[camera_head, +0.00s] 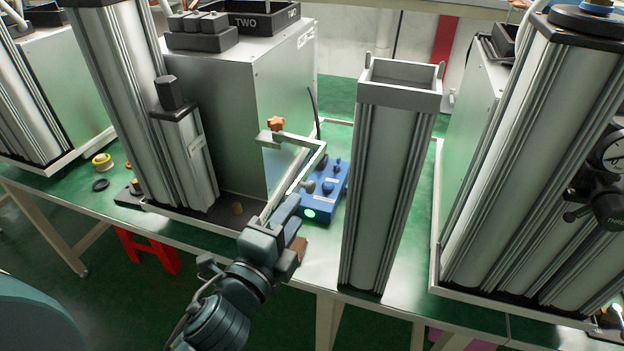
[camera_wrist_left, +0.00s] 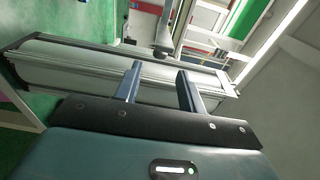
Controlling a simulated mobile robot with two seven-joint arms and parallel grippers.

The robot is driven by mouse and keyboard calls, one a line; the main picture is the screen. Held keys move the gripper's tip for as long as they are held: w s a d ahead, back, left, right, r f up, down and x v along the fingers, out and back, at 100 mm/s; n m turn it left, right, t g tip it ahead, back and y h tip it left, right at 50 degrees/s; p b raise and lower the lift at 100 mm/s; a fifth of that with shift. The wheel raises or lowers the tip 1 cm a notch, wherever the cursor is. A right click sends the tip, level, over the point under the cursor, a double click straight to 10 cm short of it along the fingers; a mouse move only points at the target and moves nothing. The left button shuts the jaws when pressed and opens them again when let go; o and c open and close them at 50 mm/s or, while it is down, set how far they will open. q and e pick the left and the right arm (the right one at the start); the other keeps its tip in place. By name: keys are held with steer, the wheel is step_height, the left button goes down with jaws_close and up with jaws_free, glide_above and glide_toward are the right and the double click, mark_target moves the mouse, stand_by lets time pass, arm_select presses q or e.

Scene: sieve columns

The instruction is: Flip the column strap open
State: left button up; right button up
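A bent flat metal bar with an orange knob (camera_head: 276,124), which looks like the column strap (camera_head: 308,160), stands out beside machine TWO in the head view. One end is near the knob and the other runs down toward the machine's base. My left gripper (camera_head: 294,228) is in front of the bar's lower end; I cannot tell whether it touches. In the left wrist view, its two fingers (camera_wrist_left: 157,88) are apart with nothing gripped between them. A metal column (camera_wrist_left: 90,66) lies beyond them in that view. My right gripper is not in view.
A tall open-topped column (camera_head: 392,180) stands right of my left gripper. A blue control box (camera_head: 322,190) with a lit green button sits behind the gripper. Machine TWO's grey housing (camera_head: 240,105) is at left, and another machine (camera_head: 530,170) at right. The green table (camera_head: 80,185) has small loose parts.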

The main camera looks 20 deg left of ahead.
mark_target(308, 191)
arm_select(q)
steer(key=w, duration=0.2)
steer(key=w+p, duration=0.1)
steer(key=w, duration=0.2)
steer(key=w+d, duration=0.1)
steer(key=w, duration=0.2)
steer(key=shift+w, duration=0.1)
jaws_close()
